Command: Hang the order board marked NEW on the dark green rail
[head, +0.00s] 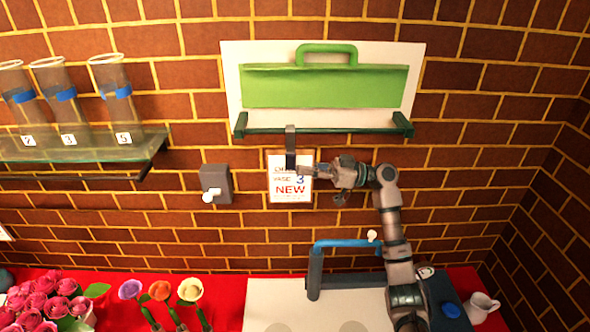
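The white order board marked NEW (290,190) is upright against the brick wall, just below the dark green rail (350,131). Its dark grey hook strap (291,148) rises from the board's top, and its upper end overlaps the rail's left part. I cannot tell whether the hook is over the rail or only in front of it. My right gripper (311,171) reaches in from the right; its fingers are at the board's upper right, beside the strap's foot, and appear shut on it. They cover part of the top print. My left gripper is not in view.
A green panel with a handle (325,87) is above the rail. A grey wall box (216,185) is left of the board. A glass shelf (70,147) with vases is at the left. Flowers (45,300) and a blue-handled item (345,244) are below on the counter.

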